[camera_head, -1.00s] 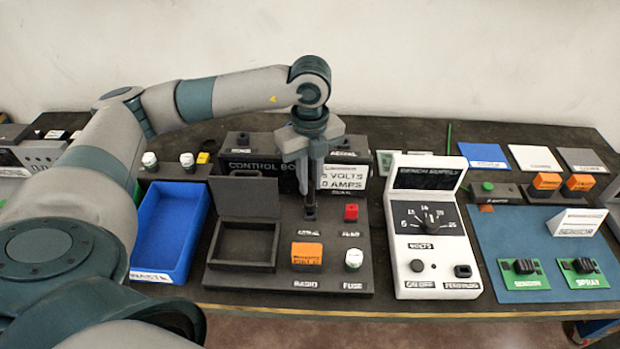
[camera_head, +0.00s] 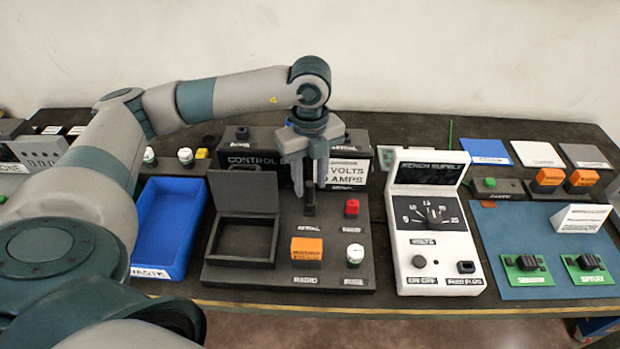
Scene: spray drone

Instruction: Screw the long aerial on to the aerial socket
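My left gripper (camera_head: 309,188) comes down from above over the back of the dark panel. Its two fingers stand apart, one to each side of a thin dark upright rod (camera_head: 309,183), which looks like the long aerial. Gaps show between the rod and both fingers. The rod's lower end meets the dark aerial socket (camera_head: 309,209), just behind the "AERIAL" label. It looks upright; its top is hidden by the gripper, and whether it is fully seated I cannot tell. My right gripper is not in view.
An open-lidded dark box (camera_head: 244,242), a red part (camera_head: 352,207), an orange radio block (camera_head: 307,249) and a white fuse (camera_head: 355,253) surround the socket. A control box (camera_head: 250,160) stands behind. A blue waste tray (camera_head: 168,225) is left, a white bench supply (camera_head: 432,225) right.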

